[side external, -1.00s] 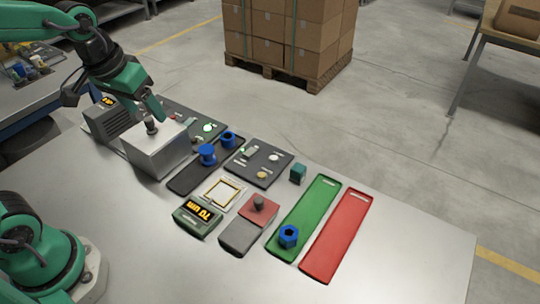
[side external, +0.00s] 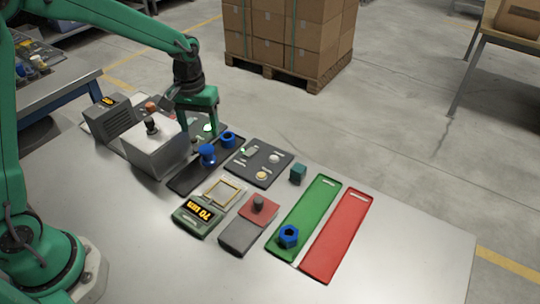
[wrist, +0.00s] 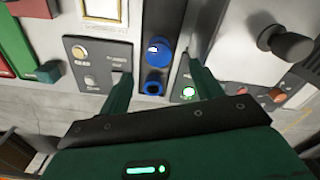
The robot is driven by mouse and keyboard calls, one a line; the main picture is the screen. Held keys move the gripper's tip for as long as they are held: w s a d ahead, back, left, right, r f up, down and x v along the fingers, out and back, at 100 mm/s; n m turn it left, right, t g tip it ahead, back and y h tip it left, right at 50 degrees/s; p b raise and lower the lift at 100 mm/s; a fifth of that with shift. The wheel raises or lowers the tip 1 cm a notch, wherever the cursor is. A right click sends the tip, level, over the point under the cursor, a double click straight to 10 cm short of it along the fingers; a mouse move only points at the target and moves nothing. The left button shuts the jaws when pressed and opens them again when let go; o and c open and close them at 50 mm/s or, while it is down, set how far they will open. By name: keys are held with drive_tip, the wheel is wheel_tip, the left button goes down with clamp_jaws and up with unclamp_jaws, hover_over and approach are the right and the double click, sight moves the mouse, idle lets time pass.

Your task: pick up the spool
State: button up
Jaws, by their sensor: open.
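A blue spool (side external: 207,157) with a wide top stands on a long dark tray (side external: 184,184). In the wrist view the spool (wrist: 160,50) is ahead of the fingertips, near the upper middle. A second blue piece with a hole (side external: 228,139) sits farther back on the same tray, and in the wrist view (wrist: 154,86) it lies between the spread fingers. My gripper (side external: 200,131) is open and empty, pointing down behind the spool and apart from it. It shows with both fingers in the wrist view (wrist: 157,72).
A grey box with a black knob (side external: 158,156) stands just left of the tray. A dark panel with buttons (side external: 261,174) lies to the right. A blue hex piece (side external: 289,236) is on a green tray (side external: 314,204) beside a red tray (side external: 337,233).

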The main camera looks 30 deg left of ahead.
sight(206, 148)
drive_tip(key=shift+w+f, duration=0.3)
drive_tip(key=shift+f, duration=4.2)
drive_tip(key=c, duration=1.1)
drive_tip(key=shift+c, duration=0.2)
drive_tip(key=shift+r, duration=0.15)
